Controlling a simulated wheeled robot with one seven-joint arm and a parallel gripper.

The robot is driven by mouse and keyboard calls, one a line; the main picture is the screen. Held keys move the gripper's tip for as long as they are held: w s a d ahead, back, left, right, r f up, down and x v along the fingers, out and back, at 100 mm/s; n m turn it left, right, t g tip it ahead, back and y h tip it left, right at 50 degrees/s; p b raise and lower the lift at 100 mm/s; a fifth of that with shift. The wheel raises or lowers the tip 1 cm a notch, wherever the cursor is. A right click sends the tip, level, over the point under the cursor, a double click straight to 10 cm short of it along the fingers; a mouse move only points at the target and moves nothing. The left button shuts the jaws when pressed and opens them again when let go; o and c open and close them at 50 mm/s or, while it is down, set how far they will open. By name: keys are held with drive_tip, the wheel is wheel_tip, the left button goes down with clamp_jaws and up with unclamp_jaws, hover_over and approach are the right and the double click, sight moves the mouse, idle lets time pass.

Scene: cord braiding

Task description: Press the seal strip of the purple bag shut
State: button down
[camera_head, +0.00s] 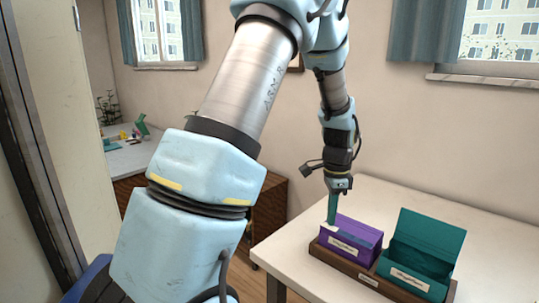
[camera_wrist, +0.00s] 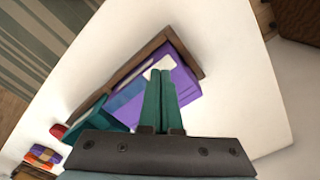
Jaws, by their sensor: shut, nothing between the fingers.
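The purple bag (camera_head: 352,236) is box-shaped, has a pale label on its front, and stands in the left part of a brown wooden tray (camera_head: 365,279). In the wrist view the purple bag (camera_wrist: 186,84) lies just beyond and beside my fingertips, with a pale strip (camera_wrist: 151,69) at its top. My gripper (camera_head: 331,220) has green fingers pressed together and empty. It points down at the bag's left top corner. In the wrist view my gripper (camera_wrist: 160,72) overlaps the bag and pale strip. I cannot tell whether the fingertips touch it. The fingers hide part of the bag.
A teal container (camera_head: 422,258) with a raised lid stands right of the bag in the same tray. Several small coloured items (camera_wrist: 43,156) show at the lower left in the wrist view.

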drive_tip(key=shift+f+b, duration=0.35)
drive_tip(key=shift+f, duration=0.25)
idle(0.4)
drive_tip(key=shift+r, duration=0.1)
idle(0.4)
wheel_tip(320, 180, up, 8)
drive_tip(key=p, duration=0.6)
drive_tip(key=s+a+r+n, duration=0.1)
drive_tip(key=s+a+n, duration=0.2)
drive_tip(key=a+n, duration=0.2)
drive_tip(key=s+a+r+n+t, duration=0.1)
drive_tip(key=s+a+n, duration=0.3)
drive_tip(key=a, duration=0.6)
drive_tip(key=s+a+r+n, duration=0.2)
drive_tip(key=s+a+n, duration=0.1)
drive_tip(key=a+n, duration=0.4)
drive_tip(key=shift+s+a+n+t, duration=0.3)
drive_tip(key=shift+a, duration=0.3)
